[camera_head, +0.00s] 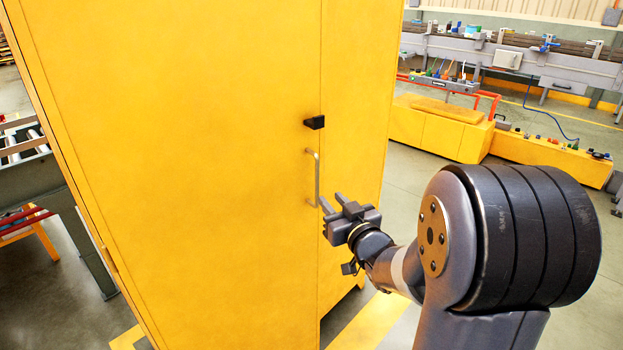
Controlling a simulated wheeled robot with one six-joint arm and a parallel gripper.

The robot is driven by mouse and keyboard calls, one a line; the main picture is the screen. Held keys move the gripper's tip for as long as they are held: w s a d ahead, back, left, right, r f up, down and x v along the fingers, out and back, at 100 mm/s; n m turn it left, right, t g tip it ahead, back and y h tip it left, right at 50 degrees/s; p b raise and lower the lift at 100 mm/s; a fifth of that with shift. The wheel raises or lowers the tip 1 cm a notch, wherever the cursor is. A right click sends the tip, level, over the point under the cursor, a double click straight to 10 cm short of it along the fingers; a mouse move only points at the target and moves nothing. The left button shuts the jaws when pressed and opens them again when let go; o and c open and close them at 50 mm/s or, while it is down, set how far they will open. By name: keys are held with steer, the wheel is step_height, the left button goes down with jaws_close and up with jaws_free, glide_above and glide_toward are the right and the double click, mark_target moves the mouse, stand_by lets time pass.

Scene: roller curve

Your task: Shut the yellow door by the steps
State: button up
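The yellow door (200,170) is a tall flat panel of a yellow cabinet and fills the left and middle of the view. A grey bar handle (313,178) stands upright near its right edge, with a small black latch (314,122) above it. A dark seam runs down beside the handle; I cannot tell whether the panel is flush with the cabinet there. My gripper (331,202) is just right of the handle's lower end. Its two fingers are apart with nothing between them. I cannot tell if one touches the handle.
A narrower yellow panel (357,110) is right of the seam. Low yellow blocks (440,128) stand at the right before a grey conveyor (530,62). A dark roller frame (40,185) is at far left. Grey floor is open between my arm and the blocks.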

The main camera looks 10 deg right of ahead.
mark_target(318, 185)
steer(key=p+x, duration=0.1)
steer(key=x, duration=0.8)
steer(key=shift+w+p, duration=0.1)
steer(key=shift+p, duration=0.2)
jaws_close()
